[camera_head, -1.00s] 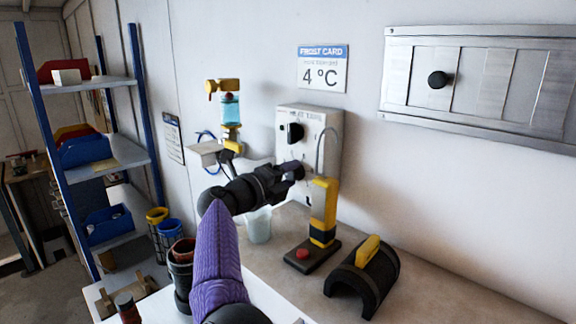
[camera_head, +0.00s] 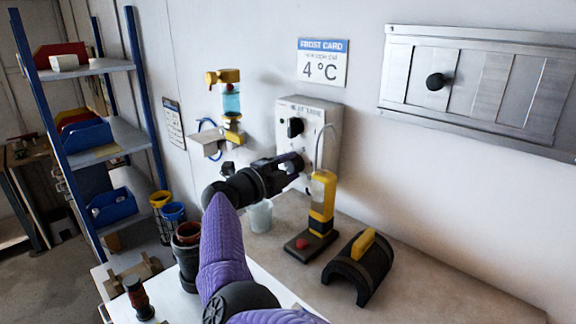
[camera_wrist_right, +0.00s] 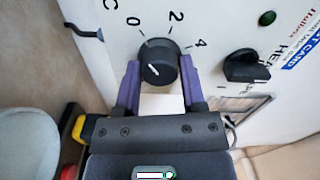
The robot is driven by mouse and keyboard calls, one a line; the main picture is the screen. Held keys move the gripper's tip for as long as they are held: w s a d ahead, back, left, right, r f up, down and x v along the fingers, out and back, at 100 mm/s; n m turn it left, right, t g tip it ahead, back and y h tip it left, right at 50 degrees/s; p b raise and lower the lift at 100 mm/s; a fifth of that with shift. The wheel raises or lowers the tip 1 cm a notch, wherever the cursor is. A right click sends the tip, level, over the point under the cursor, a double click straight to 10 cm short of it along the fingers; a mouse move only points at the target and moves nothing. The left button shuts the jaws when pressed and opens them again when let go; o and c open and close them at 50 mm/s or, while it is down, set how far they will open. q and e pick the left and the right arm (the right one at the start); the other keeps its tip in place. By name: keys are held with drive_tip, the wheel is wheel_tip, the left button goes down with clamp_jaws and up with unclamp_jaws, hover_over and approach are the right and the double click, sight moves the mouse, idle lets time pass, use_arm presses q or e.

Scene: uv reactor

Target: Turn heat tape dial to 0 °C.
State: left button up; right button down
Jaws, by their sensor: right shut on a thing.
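The grey-white heat tape box (camera_head: 322,135) is fixed to the wall. Its round black dial (camera_wrist_right: 158,66) sits between the two purple fingers of my right gripper (camera_wrist_right: 159,72) in the wrist view. The gripper is shut on the dial's sides. Marks 0, 2 and 4 run around the dial's far side, with a "C" left of the 0. A short white line shows on the dial's face, slanting toward the left; its exact reading is hard to tell. In the head view my right gripper (camera_head: 298,163) reaches the box's lower part and mostly hides the dial. My left gripper is not in view.
A second black knob (camera_head: 295,127) sits above the dial, with a green light (camera_wrist_right: 267,18) nearby in the wrist view. A yellow-black tool on a stand (camera_head: 322,205) stands close right of my gripper. A clear beaker (camera_head: 260,216) stands below. A frost card (camera_head: 323,62) reads 4 °C.

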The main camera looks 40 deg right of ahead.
drive_tip(key=shift+r, duration=0.15)
drive_tip(key=shift+c, duration=2.1)
unclamp_jaws()
drive_tip(key=shift+o, duration=1)
drive_tip(key=shift+d, duration=0.15)
drive_tip(key=a+b, duration=0.1)
drive_tip(key=a, duration=0.2)
drive_tip(key=a+b, duration=0.1)
drive_tip(key=a, duration=0.2)
drive_tip(key=a+b, duration=0.1)
drive_tip(key=a, duration=0.2)
drive_tip(key=shift+s+a, duration=0.15)
drive_tip(key=shift+s, duration=0.25)
drive_tip(key=shift+a, duration=0.3)
